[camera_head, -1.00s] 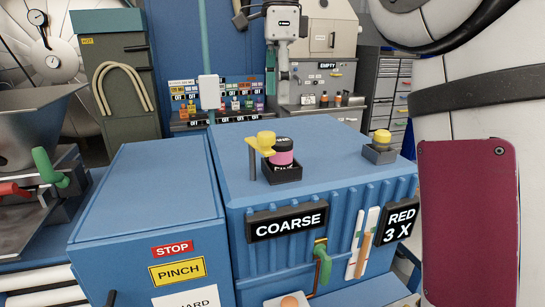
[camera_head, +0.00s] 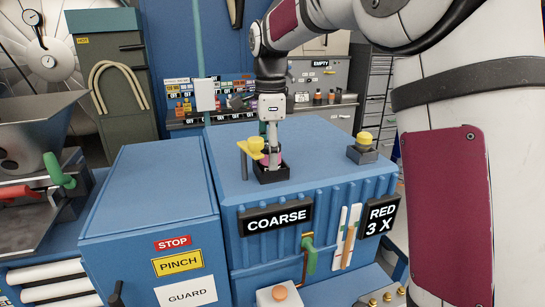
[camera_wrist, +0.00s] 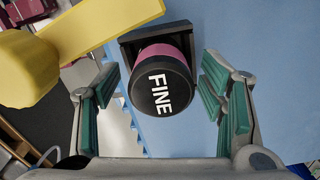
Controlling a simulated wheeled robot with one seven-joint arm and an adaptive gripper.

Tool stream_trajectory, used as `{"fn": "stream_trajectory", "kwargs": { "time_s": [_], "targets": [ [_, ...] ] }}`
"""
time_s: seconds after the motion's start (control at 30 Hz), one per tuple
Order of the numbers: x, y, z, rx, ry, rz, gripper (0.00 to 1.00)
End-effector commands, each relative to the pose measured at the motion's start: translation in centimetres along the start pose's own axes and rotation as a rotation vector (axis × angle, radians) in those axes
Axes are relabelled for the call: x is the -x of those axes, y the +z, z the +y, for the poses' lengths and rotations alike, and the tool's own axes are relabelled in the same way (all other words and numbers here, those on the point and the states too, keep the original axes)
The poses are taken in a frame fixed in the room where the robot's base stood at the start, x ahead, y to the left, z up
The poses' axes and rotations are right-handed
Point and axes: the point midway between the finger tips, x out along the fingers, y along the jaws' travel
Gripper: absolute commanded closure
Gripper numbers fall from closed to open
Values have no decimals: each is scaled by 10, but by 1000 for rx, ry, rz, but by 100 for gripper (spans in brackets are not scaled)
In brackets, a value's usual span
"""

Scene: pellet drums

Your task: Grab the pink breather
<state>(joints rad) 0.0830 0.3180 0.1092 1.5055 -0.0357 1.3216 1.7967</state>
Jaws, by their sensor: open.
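The pink breather (camera_wrist: 162,82) has a pink body and a black cap marked FINE. It sits in a black square holder (camera_wrist: 130,50) on top of the blue machine. In the head view the holder (camera_head: 272,174) shows, with the breather mostly hidden behind my gripper (camera_head: 272,155). In the wrist view my gripper (camera_wrist: 160,96) is open, its green-padded fingers on the left and right sides of the breather. A gap shows on each side. The gripper is empty.
A yellow bracket and knob (camera_wrist: 28,68) stand close on the left of the breather; they also show in the head view (camera_head: 254,146). Another yellow-topped part (camera_head: 362,148) stands at the right of the blue machine top (camera_head: 320,150). The top between them is clear.

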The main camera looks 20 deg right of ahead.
Motion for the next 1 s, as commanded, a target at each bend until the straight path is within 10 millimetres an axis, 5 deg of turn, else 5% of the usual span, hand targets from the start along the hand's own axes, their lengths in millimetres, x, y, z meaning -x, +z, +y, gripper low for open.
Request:
{"fn": "stream_trajectory", "kwargs": {
  "time_s": [0.27,0.5,1.0],
  "targets": [
    [-3,0,-1,0,-2,-1,36],
    [-3,0,-1,0,-2,0,90],
    [7,0,-3,0,-5,-1,92]
  ]
}}
